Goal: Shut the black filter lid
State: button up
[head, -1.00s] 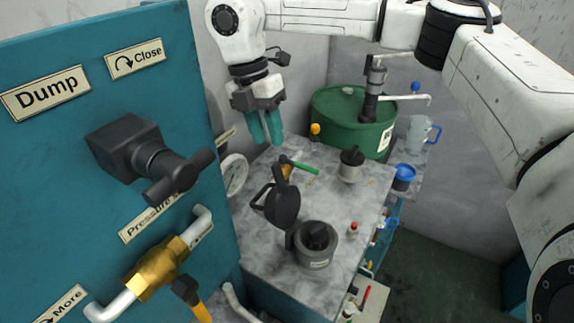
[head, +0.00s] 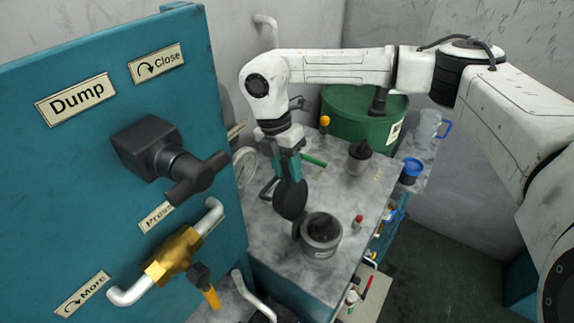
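The black filter lid (head: 291,202) stands raised and open beside the grey filter pot (head: 321,243) on the grey worktop. The pot's open top shows a dark filter piece inside. A thin black handle loop shows at the left of the lid. My gripper (head: 287,170) points down with its teal fingers at the lid's upper edge, overlapping it in the head view. I cannot tell whether the fingers touch the lid, or how far apart they are, since the fingertips are partly hidden around the lid.
A blue cabinet with a black valve handle (head: 183,168) and a brass fitting (head: 172,255) fills the left. A second grey pot (head: 359,158), a green drum (head: 342,118) and a small red-capped bottle (head: 357,222) stand behind and right. The worktop's right part is fairly clear.

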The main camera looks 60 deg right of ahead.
jog(key=shift+c, duration=0.5)
grip_shut()
